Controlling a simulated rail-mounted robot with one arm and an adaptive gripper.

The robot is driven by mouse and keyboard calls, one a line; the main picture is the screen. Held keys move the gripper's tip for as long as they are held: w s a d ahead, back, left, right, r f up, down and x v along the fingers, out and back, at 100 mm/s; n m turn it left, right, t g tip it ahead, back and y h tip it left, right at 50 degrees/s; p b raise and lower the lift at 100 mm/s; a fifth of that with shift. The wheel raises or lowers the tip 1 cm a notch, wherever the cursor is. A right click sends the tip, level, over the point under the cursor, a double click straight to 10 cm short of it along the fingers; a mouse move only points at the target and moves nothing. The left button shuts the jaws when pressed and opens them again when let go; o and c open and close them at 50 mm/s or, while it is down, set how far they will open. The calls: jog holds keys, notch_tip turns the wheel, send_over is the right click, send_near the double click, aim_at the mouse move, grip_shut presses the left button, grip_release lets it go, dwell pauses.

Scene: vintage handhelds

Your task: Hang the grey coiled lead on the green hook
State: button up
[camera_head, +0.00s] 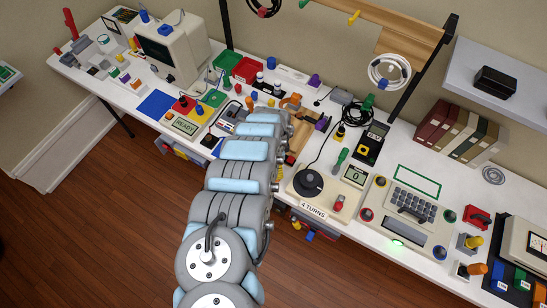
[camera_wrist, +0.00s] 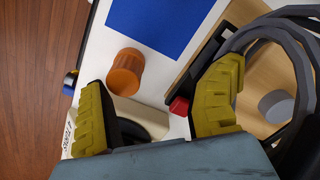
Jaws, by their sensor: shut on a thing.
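The grey coiled lead (camera_wrist: 290,38) shows as thick loops at the right of the wrist view, close to the camera and partly behind one finger. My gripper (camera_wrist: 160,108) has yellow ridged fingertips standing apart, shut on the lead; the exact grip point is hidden. In the head view my arm hides the gripper. The green hook (camera_head: 303,4) is on the wooden rail at the top of the head view, left of a yellow hook (camera_head: 354,17), with nothing seen hanging on it. The gripper is below the rail, over the bench.
A white coil (camera_head: 390,71) hangs below the rail, and a black coil (camera_head: 355,113) lies on the crowded bench. A thin grey spiral (camera_head: 493,175) lies farther right. An orange cylinder (camera_wrist: 126,70) and a blue mat (camera_wrist: 160,20) lie below the gripper. A dark post carries the rail's right end.

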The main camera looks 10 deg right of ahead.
jog(key=shift+s+a+f, duration=0.1)
jog(key=shift+s+f, duration=0.45)
jog(key=shift+s, duration=0.15)
jog(key=o, duration=0.7)
jog(key=shift+o, duration=0.2)
jog(key=shift+s+r, duration=0.25)
jog(key=shift+r, duration=0.8)
notch_tip(320, 180, up, 11)
jog(key=w, duration=0.1)
jog(key=shift+w, duration=0.4)
